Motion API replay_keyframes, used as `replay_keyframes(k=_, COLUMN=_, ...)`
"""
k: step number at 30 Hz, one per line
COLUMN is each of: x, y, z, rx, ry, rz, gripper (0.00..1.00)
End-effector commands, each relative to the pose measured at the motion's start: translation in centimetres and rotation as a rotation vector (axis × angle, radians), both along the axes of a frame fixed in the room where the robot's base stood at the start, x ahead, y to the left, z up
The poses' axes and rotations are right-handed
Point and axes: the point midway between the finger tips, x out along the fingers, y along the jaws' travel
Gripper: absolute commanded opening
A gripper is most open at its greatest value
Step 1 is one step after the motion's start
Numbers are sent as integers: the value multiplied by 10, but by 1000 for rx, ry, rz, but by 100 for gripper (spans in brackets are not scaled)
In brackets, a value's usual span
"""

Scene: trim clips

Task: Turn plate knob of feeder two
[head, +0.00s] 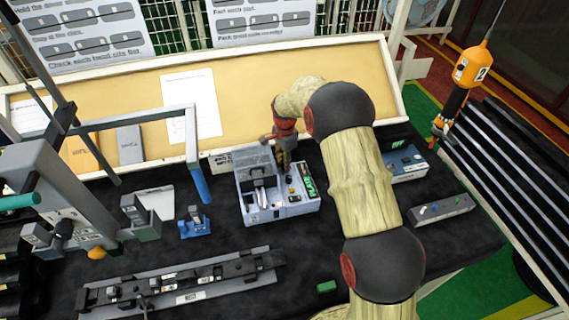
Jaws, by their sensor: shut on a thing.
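A light blue-grey feeder box (262,212) with a raised grey lid, a small control panel and a green strip stands on the black table, left of my arm. A second blue-grey box (410,176) stands partly behind my arm on the right. I cannot read which one is feeder two. My gripper (283,160) points down at the back of the left box, beside the lid. It is shut on a small part there, seemingly the plate knob, which the fingers mostly hide.
A long dark rail fixture (180,285) lies in front, with a small green block (326,287) near it. A blue clamp-like tool (195,222) and a grey frame with a blue-tipped arm (200,185) stand left. A grey switch strip (440,209) lies right. An orange pendant (470,68) hangs at right.

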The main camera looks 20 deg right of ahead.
Motion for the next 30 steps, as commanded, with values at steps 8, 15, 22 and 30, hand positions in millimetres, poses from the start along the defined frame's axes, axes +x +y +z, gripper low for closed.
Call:
replay_keyframes(k=8, x=1, y=0, z=2, rx=0, ry=-4, rz=258, gripper=0)
replay_keyframes(k=15, x=2, y=0, z=2, rx=0, ry=-4, rz=478, gripper=0)
replay_keyframes(k=22, x=2, y=0, z=2, rx=-1, ry=-5, rz=652, gripper=0)
replay_keyframes(k=30, x=2, y=0, z=2, rx=-1, ry=-5, rz=779, gripper=0)
